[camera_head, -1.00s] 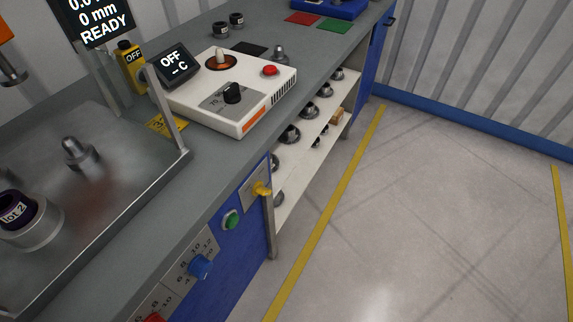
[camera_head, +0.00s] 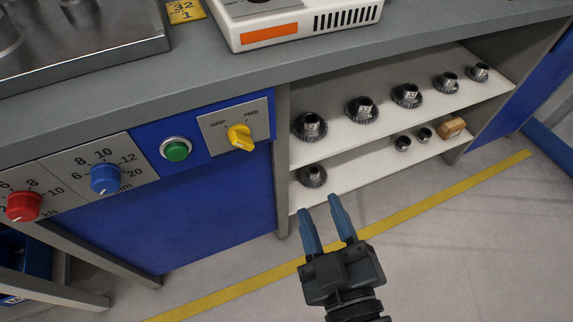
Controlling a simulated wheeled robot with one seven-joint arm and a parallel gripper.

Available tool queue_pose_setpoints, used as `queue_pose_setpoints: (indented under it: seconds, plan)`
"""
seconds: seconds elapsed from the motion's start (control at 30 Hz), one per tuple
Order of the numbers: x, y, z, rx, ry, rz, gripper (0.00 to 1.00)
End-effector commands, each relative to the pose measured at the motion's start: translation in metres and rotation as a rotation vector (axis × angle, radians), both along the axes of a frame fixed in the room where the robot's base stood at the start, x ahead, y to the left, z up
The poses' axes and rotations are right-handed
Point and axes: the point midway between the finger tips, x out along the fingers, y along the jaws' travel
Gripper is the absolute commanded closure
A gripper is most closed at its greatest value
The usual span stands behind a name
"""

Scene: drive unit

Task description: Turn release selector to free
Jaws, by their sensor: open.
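The release selector (camera_head: 240,137) is a yellow knob on a grey plate on the blue front panel under the bench top. The plate is marked GRIP at its upper left and FREE at its upper right. The knob's long shape slants from upper left to lower right; I cannot tell for certain which mark it points at. My gripper (camera_head: 320,205) is open and empty, its two blue fingers pointing up toward the bench. In the picture it is below and right of the selector, clearly apart from it.
A green button (camera_head: 176,149), a blue dial (camera_head: 105,178) and a red dial (camera_head: 23,206) sit left of the selector. An open shelf (camera_head: 350,150) with gears and small parts lies to its right. The bench top edge overhangs above. Floor with a yellow line (camera_head: 440,201) is clear.

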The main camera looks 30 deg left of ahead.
Motion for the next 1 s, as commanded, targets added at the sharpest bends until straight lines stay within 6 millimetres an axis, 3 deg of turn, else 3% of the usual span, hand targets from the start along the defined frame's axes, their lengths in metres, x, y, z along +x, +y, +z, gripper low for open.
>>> queue_pose_setpoints:
  seconds: [0.03,0.1,0.23,0.47,1.0]
  plan:
    - [0.006,0.026,-0.010,-0.009,-0.033,0.045,0.57]
    - [0.010,0.053,-0.010,-0.030,-0.071,0.095,0.57]
    - [0.012,0.089,-0.007,-0.056,-0.120,0.158,0.57]
    - [0.017,0.113,-0.002,-0.071,-0.149,0.191,0.57]
    - [0.060,0.162,-0.002,-0.070,-0.146,0.189,0.57]
